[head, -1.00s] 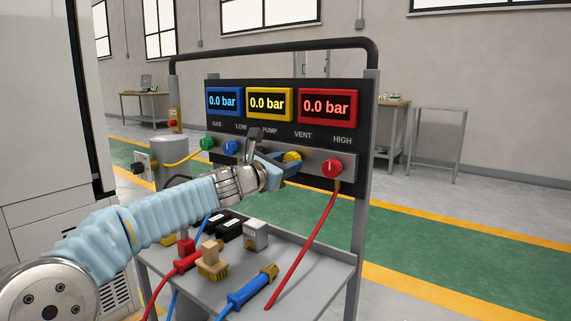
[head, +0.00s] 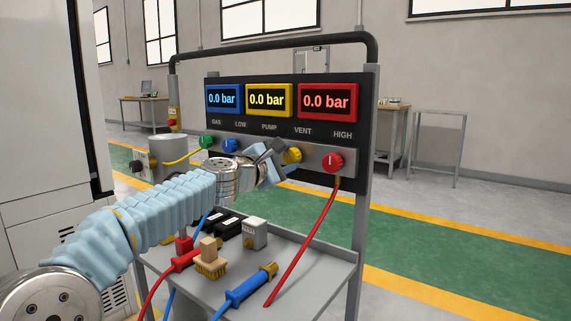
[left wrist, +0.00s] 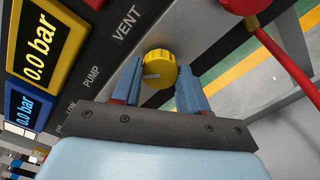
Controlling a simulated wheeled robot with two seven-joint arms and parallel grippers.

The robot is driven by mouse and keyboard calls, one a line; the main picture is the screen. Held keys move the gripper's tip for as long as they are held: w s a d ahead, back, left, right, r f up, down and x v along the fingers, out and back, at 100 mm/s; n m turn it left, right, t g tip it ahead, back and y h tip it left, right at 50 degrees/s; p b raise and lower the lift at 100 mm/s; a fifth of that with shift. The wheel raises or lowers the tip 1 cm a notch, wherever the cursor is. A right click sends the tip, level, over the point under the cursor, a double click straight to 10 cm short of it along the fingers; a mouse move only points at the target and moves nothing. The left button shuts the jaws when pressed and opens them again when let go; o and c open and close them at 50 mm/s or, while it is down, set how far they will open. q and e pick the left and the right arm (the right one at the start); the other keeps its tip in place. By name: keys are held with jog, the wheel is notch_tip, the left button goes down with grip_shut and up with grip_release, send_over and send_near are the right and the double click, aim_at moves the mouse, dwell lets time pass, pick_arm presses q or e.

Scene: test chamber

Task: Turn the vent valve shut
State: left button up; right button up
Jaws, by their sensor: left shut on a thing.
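The vent valve is a yellow round knob (head: 292,155) on the grey strip under the VENT label. The gripper partly covers the knob in the head view. My right gripper is not in view.
A red knob (head: 332,162) with a red hose (head: 318,225) is close to the right of the vent valve. Green (head: 207,142) and blue (head: 230,146) knobs are to the left. The cart shelf (head: 325,262) below holds a brush, hose ends and small blocks.

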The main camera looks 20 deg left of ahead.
pick_arm(q)
jog(key=m, duration=0.1)
jog(key=m+b, duration=0.1)
jog(key=m, duration=0.1)
jog(key=shift+f+m, duration=0.25)
jog(key=shift+m, duration=0.15)
jog(key=m+b, duration=0.2)
jog(key=m, duration=0.3)
jog(key=shift+d, duration=0.1)
jog(key=shift+m, duration=0.4)
jog(key=o, duration=1.1)
jog(key=shift+r, duration=0.1)
jog(key=shift+c, duration=0.2)
jog(key=b+v, duration=0.4)
jog(key=v, duration=1)
jog(key=shift+w, duration=0.1)
